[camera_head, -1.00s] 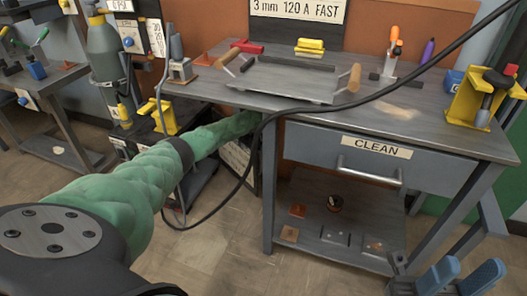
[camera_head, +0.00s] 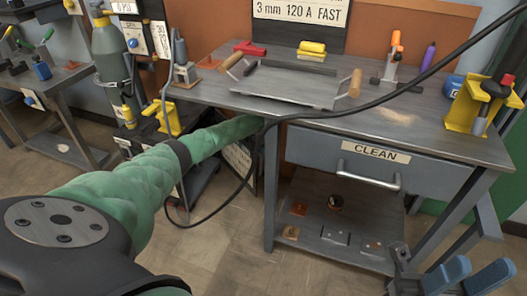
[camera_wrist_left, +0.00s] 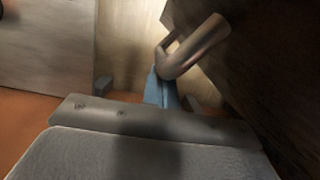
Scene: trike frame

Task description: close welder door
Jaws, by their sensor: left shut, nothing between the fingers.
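My left arm reaches under the left side of the workbench in the head view, and its gripper is hidden there. In the left wrist view my left gripper (camera_wrist_left: 163,90) shows blue fingertips, shut and empty, close to a bent metal handle (camera_wrist_left: 195,48). I cannot tell whether they touch. The handle is by a dark surface on the right. A panel with printed markings (camera_head: 238,158) shows partly behind my left arm; I cannot tell whether it belongs to the welder or its door. My right gripper (camera_head: 467,276) is at the lower right, its blue fingers apart and empty.
The workbench (camera_head: 425,125) has a shut drawer marked CLEAN (camera_head: 335,150) and a lower shelf with small plates. A black cable (camera_head: 400,88) crosses in front of it. A gas cylinder (camera_head: 112,65) and yellow clamp (camera_head: 168,118) stand left. Floor is clear at lower middle.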

